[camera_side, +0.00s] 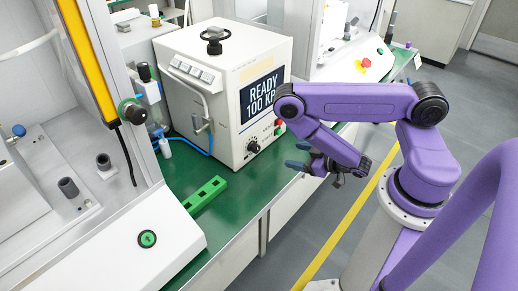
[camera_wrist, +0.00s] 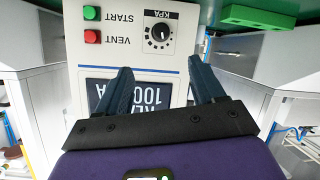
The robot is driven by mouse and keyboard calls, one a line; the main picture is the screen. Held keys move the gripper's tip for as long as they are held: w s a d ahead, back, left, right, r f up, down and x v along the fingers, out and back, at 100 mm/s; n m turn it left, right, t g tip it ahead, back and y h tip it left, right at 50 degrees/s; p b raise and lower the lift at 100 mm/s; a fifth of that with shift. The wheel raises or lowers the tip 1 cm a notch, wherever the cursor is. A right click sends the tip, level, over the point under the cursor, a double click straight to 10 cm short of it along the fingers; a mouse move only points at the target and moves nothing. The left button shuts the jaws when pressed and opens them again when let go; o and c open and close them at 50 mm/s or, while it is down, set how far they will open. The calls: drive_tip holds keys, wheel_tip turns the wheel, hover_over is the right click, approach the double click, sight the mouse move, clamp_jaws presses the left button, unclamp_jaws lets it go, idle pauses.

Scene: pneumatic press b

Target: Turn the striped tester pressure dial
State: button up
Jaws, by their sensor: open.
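The tester is a white box (camera_side: 222,100) on the green bench, with a dark display reading READY 100 KPA (camera_side: 262,98). Its pressure dial (camera_side: 253,147) is a small black knob low on the front panel. In the wrist view, upside down, the dial (camera_wrist: 160,33) has a white pointer mark, a ring of scale marks and the label KPA. My gripper (camera_side: 297,156) is open and empty, in front of the panel and to the right of the dial. In the wrist view the gripper's fingertips (camera_wrist: 160,66) point toward the panel, apart from the dial, and partly cover the display.
Green START (camera_wrist: 91,13) and red VENT (camera_wrist: 92,36) buttons sit beside the dial. A green slotted block (camera_side: 205,195) lies on the bench near the tester. A grey tube (camera_side: 190,86) runs along the tester's side. The floor in front of the bench is clear.

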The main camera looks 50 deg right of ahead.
sight(259, 149)
drive_tip(key=shift+x, duration=8.35)
drive_tip(key=c, duration=1)
